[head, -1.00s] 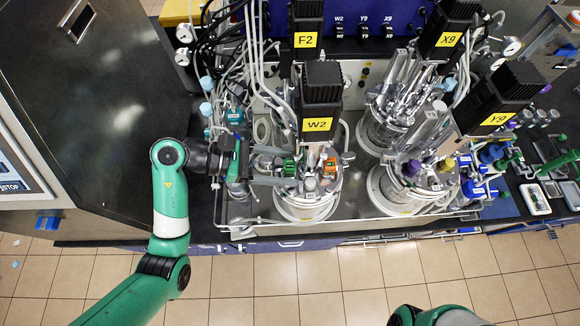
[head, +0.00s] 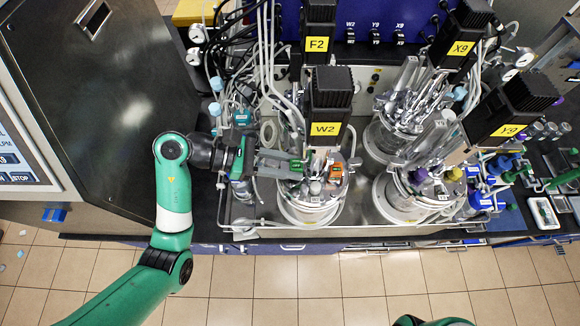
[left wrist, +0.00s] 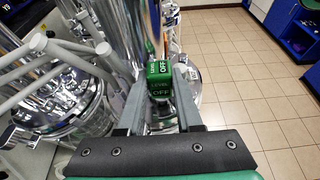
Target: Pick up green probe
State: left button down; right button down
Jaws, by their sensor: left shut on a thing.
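The green probe (left wrist: 159,78) has a green block top with "OFF" and "LEVEL" lettering in the left wrist view. It sits between the fingertips of my left gripper (left wrist: 160,90), which is shut on it. In the head view the green probe (head: 296,166) shows small at the left of the W2 vessel's lid, at the tips of my left gripper (head: 292,168). The W2 vessel (head: 312,207) stands upright under its black motor (head: 330,95). The probe's lower part is hidden. My right gripper is not in view; only a piece of that arm shows at the bottom edge.
An orange probe (head: 335,172) stands just right of the green one on the same lid. Vessels Y9 (head: 420,200) and X9 (head: 395,140) stand to the right. Tubes crowd behind. The tiled floor (head: 290,285) in front is free.

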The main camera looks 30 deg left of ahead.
pick_arm(q)
notch_tip(320, 180, up, 5)
jog(key=s+d+p, duration=0.3)
jog(key=s+d, duration=0.1)
jog(key=s, duration=0.4)
jog(key=s+d+p, duration=0.4)
jog(key=s, duration=0.4)
jog(key=shift+d+r, duration=0.15)
jog(key=shift+d, duration=0.1)
